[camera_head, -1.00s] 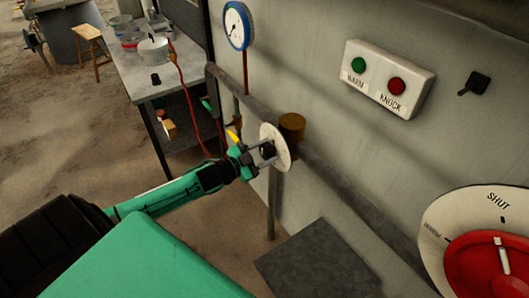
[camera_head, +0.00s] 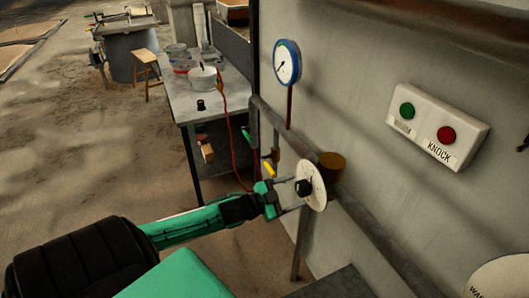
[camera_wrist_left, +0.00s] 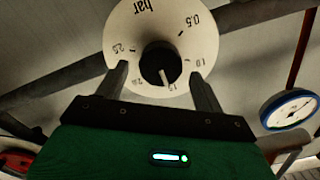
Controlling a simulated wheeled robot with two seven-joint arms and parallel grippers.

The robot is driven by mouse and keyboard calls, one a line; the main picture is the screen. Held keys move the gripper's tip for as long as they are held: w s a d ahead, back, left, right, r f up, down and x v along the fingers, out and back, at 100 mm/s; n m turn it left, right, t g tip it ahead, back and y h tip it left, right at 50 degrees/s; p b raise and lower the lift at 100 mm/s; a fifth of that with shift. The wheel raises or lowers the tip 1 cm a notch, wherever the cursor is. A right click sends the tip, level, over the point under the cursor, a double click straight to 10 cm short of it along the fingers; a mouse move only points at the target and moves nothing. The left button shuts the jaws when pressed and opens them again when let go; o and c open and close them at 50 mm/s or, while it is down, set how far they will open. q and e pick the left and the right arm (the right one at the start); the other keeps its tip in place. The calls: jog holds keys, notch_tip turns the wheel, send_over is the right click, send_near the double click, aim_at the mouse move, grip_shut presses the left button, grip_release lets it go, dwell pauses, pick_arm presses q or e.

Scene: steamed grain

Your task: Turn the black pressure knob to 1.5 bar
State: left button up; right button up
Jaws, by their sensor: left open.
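The black pressure knob (camera_head: 303,188) sits at the centre of a white round dial on the pipe; it also shows in the left wrist view (camera_wrist_left: 158,60). The dial (camera_wrist_left: 120,30) is marked "bar" and 0.5 to 2.5. The knob's white pointer line is at the 1.5 mark. My left gripper (camera_head: 290,194) is open in front of the dial. In the left wrist view its fingers (camera_wrist_left: 162,88) stand on either side of the knob, apart from it. My right gripper is not in view.
A blue-rimmed gauge (camera_head: 287,63) is on the wall above the pipe (camera_head: 375,228). A white box (camera_head: 437,125) with green and red buttons is to the right. A table (camera_head: 222,98) with pots, a black item and a red cable stands behind. Open floor lies at left.

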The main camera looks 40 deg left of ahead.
pick_arm(q)
jog(key=b+v, duration=0.2)
jog(key=v, duration=0.8)
jog(key=shift+s+a, duration=0.15)
jog(key=shift+s, duration=0.25)
